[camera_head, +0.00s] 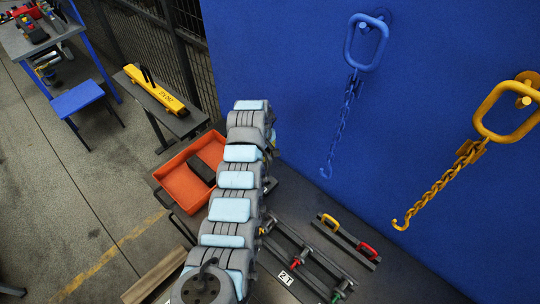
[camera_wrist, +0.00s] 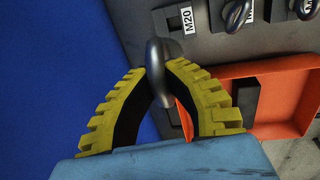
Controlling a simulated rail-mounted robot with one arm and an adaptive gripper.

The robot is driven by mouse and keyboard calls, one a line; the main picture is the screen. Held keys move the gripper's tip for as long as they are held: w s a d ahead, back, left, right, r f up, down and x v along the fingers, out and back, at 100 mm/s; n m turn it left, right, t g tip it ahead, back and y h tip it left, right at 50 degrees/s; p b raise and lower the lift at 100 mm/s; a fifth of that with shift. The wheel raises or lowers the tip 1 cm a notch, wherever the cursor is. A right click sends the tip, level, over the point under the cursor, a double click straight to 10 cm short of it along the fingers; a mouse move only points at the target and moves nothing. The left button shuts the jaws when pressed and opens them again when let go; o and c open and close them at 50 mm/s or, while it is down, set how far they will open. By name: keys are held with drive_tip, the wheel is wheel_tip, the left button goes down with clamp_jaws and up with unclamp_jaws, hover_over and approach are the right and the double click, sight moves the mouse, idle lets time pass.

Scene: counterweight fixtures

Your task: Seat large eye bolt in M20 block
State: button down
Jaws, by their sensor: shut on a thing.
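My gripper (camera_wrist: 157,76), with yellow ribbed fingers, is shut on the large eye bolt (camera_wrist: 155,55), a dark grey metal ring, in the wrist view. The ring stands up between the fingertips; I cannot see its threaded shank clearly. The M20 block (camera_wrist: 162,20) is on the grey surface just beyond the ring, with a white "M20" label (camera_wrist: 187,21) beside a dark slot. The ring appears close to the block in the picture, but I cannot tell whether they touch. In the head view my arm hides the gripper, the bolt and the block.
Other eye bolts (camera_wrist: 237,15) sit in blocks to the right of M20. An orange tray (camera_head: 192,170) is beside my arm; it also shows in the wrist view (camera_wrist: 282,95). A blue wall (camera_head: 300,90) with hanging blue chain (camera_head: 345,115) and yellow chain (camera_head: 450,180) stands close on the right.

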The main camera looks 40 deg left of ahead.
sight(266, 167)
drive_tip(key=shift+f+b, duration=2.4)
drive_tip(key=shift+f, duration=2)
drive_tip(key=shift+s+p, duration=0.1)
drive_tip(key=shift+p, duration=0.2)
drive_tip(key=shift+d+f+b, duration=0.1)
drive_tip(key=shift+f+b, duration=1.55)
drive_tip(key=shift+f, duration=0.7)
drive_tip(key=c, duration=1.1)
unclamp_jaws()
drive_tip(key=shift+s+r, duration=0.3)
drive_tip(key=shift+r, duration=1.7)
drive_tip(key=shift+s+r, duration=0.3)
drive_tip(key=shift+r, duration=1.65)
drive_tip(key=shift+s+r, duration=0.3)
drive_tip(key=shift+r, duration=1.7)
